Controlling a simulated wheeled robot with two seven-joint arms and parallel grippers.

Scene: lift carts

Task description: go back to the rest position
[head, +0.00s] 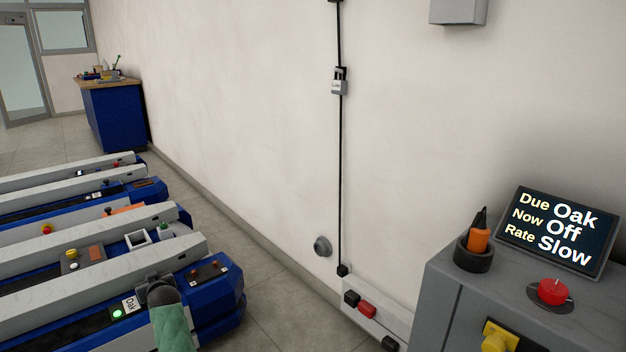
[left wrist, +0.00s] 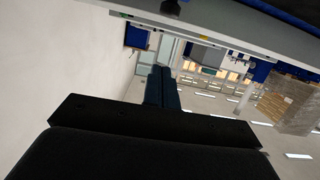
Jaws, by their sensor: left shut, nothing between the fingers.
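My left gripper (left wrist: 161,72) shows in the left wrist view as two dark blue fingers side by side, closed together with nothing between them. The fingers point out over the room, clear of any surface close by. In the head view a green piece (head: 172,330) with a dark grey rounded end stands at the bottom, in front of the nearest blue lane; I cannot tell if it is part of my arm. My right gripper is in neither view.
Blue lanes with pale rails (head: 100,299) fill the lower left; the nearest has an "Oak" label (head: 129,305) and a lit green button. A grey cabinet (head: 460,275) at right carries a screen (head: 556,230) reading Due Oak, Now Off, Rate Slow, and a red button (head: 552,291). Floor (head: 275,300) between is clear.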

